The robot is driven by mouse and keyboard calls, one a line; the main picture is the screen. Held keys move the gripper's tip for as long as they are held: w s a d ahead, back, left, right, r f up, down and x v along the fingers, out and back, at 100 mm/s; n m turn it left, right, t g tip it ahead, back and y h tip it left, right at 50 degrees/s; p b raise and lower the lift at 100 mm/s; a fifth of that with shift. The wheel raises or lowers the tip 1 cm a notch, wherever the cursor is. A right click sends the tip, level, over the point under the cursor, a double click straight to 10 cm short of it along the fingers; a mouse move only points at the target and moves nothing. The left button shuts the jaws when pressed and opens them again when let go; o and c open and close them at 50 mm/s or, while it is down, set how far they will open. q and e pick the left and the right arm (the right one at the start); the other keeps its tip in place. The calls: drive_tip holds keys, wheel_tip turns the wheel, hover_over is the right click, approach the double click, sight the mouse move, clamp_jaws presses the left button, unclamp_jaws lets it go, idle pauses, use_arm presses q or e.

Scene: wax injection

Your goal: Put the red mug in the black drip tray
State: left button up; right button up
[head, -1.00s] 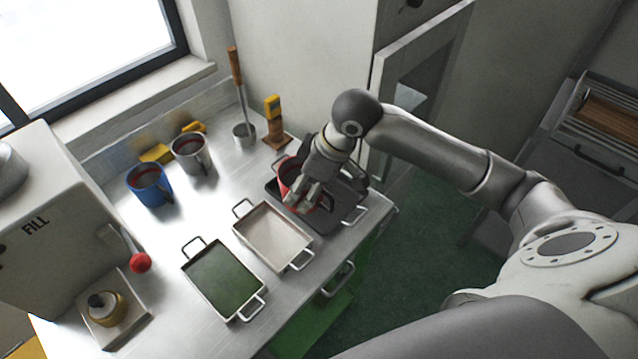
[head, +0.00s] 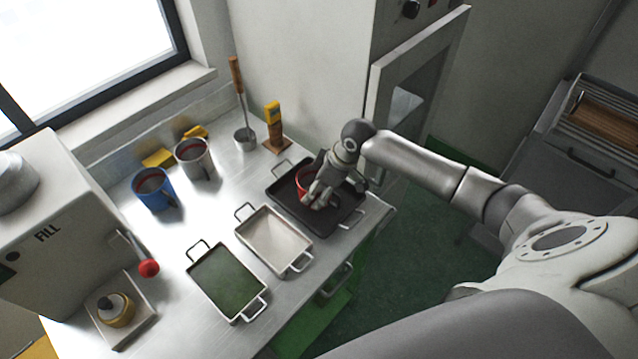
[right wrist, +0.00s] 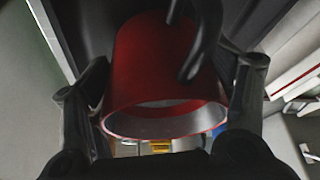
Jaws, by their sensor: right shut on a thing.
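The red mug (head: 303,181) is over the middle of the black drip tray (head: 288,197) in the head view, within its rim. I cannot tell whether its base touches the tray floor. My right gripper (head: 319,194) is shut on the mug and covers part of it. In the right wrist view the red mug (right wrist: 160,75) sits between the two fingers (right wrist: 165,115), its open rim facing the camera and its dark handle at the top. My left gripper is not in view.
A white tray (head: 284,229) with handles and a green tray (head: 226,280) stand beside the drip tray. A blue mug (head: 153,187) and a grey mug (head: 194,158) stand farther back. A ladle cup (head: 245,139) and a yellow instrument (head: 272,113) are near the wall.

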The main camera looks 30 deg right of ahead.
drive_tip(key=shift+f, duration=0.15)
drive_tip(key=o, duration=1.4)
drive_tip(key=shift+r, duration=0.2)
drive_tip(key=b+v, duration=0.2)
drive_tip(key=v, duration=1)
drive_tip(key=shift+f, duration=0.1)
